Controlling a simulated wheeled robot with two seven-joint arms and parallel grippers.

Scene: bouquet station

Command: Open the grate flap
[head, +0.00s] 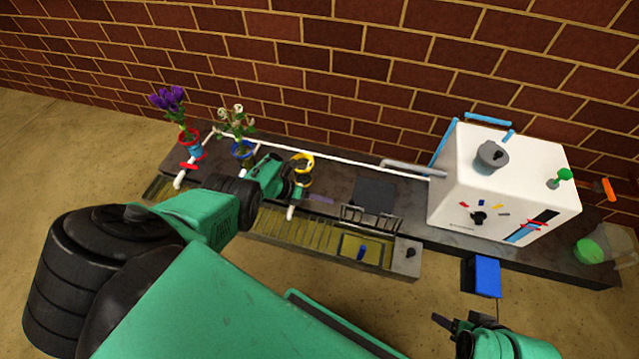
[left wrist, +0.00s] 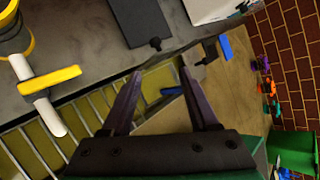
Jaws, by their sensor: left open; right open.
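The grate flap (head: 348,246) is a small dark-framed panel at the right end of the yellowish slatted grate (head: 290,231), along the bench's front. It looks flat in line with the grate. A blue handle (head: 362,252) stands on it. My left gripper (head: 322,199) is open and empty above the bench, up and left of the flap. In the left wrist view the left gripper's purple fingers (left wrist: 160,72) are spread, and the blue handle (left wrist: 171,90) shows between them, farther off. My right gripper (head: 447,322) is at the bottom right, in front of the bench, away from the flap.
A white box machine (head: 460,205) stands on the bench at right, with a blue block (head: 482,277) in front. A yellow-ringed holder (head: 303,162) and flower vases (head: 241,149) stand left. A dark plate (head: 376,194) and small rack (head: 366,217) lie behind the flap.

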